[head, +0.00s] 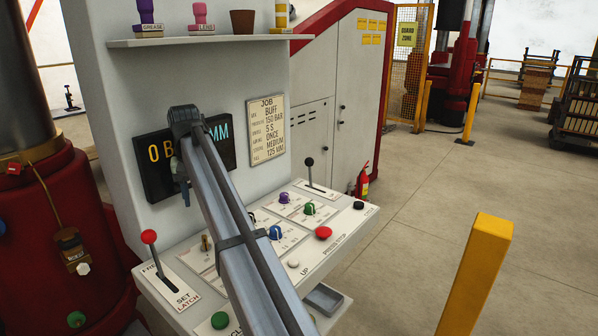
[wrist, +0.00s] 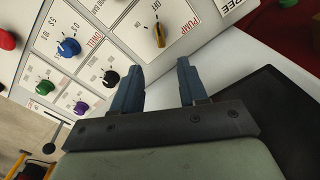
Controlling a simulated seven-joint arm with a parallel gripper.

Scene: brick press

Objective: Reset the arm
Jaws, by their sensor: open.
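My arm reaches up from the bottom of the head view, in front of the control console (head: 265,268). My gripper (head: 183,190) hangs at its far end in front of the dark display (head: 153,182), whose middle is hidden by the arm. In the wrist view my gripper (wrist: 160,70) is open, its two blue-grey fingers apart with nothing between them. Beyond the fingertips is a yellow pump switch (wrist: 160,36) on the panel. The gripper appears clear of the panel.
The console bears a red-knobbed lever (head: 149,237), a black-knobbed lever (head: 309,162), a green button (head: 220,320), a red button (head: 323,233) and several coloured dials. A red press column (head: 60,210) stands left. A yellow post (head: 475,275) stands right. Open floor lies beyond.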

